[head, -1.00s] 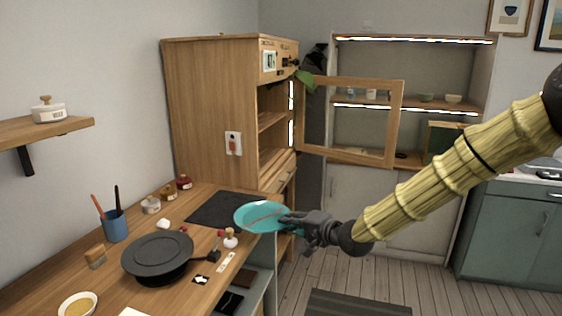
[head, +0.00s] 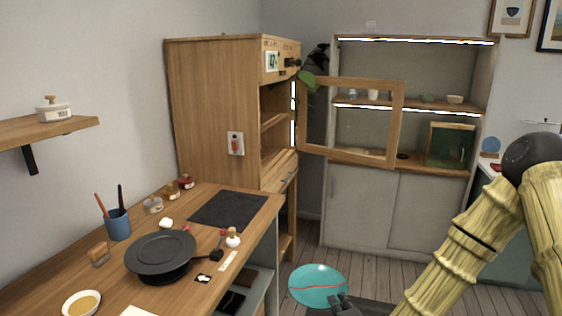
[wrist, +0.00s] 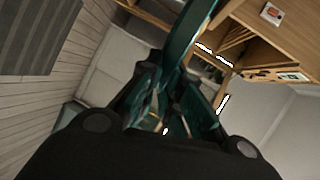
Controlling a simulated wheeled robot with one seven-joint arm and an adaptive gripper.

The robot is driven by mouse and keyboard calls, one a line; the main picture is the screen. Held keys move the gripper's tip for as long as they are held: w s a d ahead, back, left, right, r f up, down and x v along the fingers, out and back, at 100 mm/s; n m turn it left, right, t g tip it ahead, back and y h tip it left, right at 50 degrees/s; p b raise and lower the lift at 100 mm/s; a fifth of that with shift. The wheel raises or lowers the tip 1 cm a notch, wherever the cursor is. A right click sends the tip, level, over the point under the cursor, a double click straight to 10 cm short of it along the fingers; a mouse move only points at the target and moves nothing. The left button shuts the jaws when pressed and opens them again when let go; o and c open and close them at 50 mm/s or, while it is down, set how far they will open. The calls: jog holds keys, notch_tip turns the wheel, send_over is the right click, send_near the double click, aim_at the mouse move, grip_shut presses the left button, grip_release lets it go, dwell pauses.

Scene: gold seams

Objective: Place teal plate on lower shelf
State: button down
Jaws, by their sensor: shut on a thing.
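The teal plate (head: 318,284), with a reddish seam across it, is held in my gripper (head: 342,303) at the lower middle of the head view. The gripper is shut on its near rim, and the plate hangs over the floor, clear of the counter. In the wrist view the plate (wrist: 190,35) shows edge-on between the dark fingers. The wooden cabinet (head: 215,115) stands left of centre with open shelf spaces (head: 272,135) on its right side. A lit cabinet (head: 430,97) with shelves stands at the back. I cannot tell which shelf is the lower shelf meant.
A framed door (head: 350,159) stands open in front of the back cabinet. The wooden counter (head: 60,265) holds a black lidded pan (head: 160,255), a dark mat (head: 228,211), a blue cup (head: 117,224) and jars. Floor (head: 306,253) is free between counter and back cabinet.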

jog(key=shift+m+h, duration=0.6)
jog(key=shift+h, duration=0.2)
jog(key=shift+s+d+f, duration=0.6)
jog(key=shift+f, duration=0.2)
jog(key=shift+s+d+f, duration=0.55)
jog(key=shift+s+f, duration=0.05)
jog(key=shift+f, duration=0.15)
